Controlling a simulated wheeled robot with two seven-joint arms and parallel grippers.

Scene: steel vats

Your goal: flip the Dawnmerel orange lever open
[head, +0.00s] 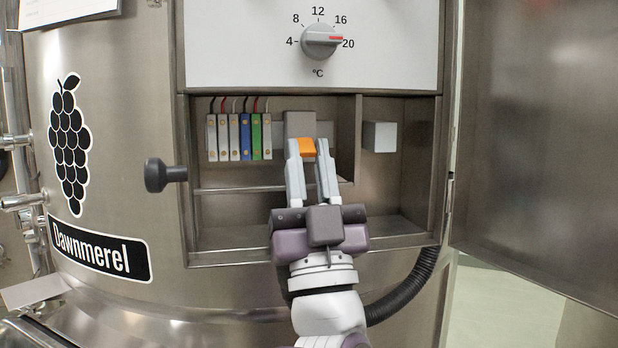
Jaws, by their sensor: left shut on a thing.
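The orange lever (307,147) sits on the front of a grey block (300,124) inside the open cabinet of the vat marked Dawnmerel (100,251). My left gripper (308,152) reaches up into the cabinet with one finger on each side of the lever. Its fingers are shut on the lever and hide its sides. Only the lever's orange face shows between the fingertips. My right gripper is not in view.
Several terminal blocks (239,137) with wires stand left of the lever. A small grey box (379,137) is to the right. A temperature dial (321,41) is above. A dark knob (157,175) sticks out at the left. The cabinet door (540,140) stands open at the right.

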